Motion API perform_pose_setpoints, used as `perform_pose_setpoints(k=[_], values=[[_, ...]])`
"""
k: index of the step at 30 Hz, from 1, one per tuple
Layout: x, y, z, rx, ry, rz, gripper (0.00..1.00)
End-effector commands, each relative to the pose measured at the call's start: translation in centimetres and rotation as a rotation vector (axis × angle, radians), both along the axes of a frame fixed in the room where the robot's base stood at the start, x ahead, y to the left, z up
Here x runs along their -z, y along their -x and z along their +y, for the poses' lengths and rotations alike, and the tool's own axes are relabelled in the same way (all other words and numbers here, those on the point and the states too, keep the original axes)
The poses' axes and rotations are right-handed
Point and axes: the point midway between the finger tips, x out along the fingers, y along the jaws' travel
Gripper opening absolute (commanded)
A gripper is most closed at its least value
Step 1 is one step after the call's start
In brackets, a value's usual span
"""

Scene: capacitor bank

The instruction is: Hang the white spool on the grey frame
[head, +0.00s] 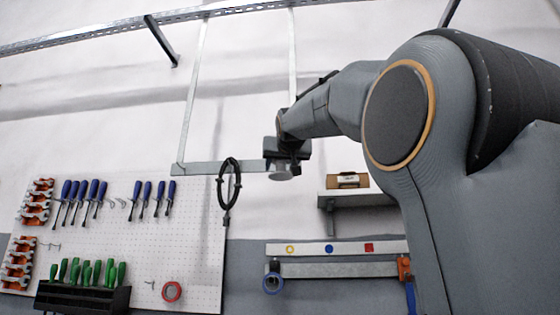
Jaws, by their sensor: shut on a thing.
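The grey frame (198,168) hangs from above on two thin uprights, with a crossbar along its bottom. My gripper (283,166) is at the right end of this crossbar, in front of it in the picture. It is shut on a small pale round thing, which looks like the white spool (280,177), showing just below the dark jaws. Most of the spool is hidden by the jaws. I cannot tell whether it touches the frame. A black cable loop (222,190) hangs at the crossbar, left of my gripper.
A white pegboard (135,232) with screwdrivers, wrenches and a red tape roll is at the left. A small shelf (352,198) with a box is right of my gripper.

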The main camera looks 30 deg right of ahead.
Motion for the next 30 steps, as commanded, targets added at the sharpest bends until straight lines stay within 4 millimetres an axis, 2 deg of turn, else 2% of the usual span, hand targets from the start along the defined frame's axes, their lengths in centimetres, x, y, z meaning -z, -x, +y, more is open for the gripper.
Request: perform_pose_setpoints(k=[30], values=[[0.4,-4.6,-3.1,-0.001,0.0,-0.001,0.29]])
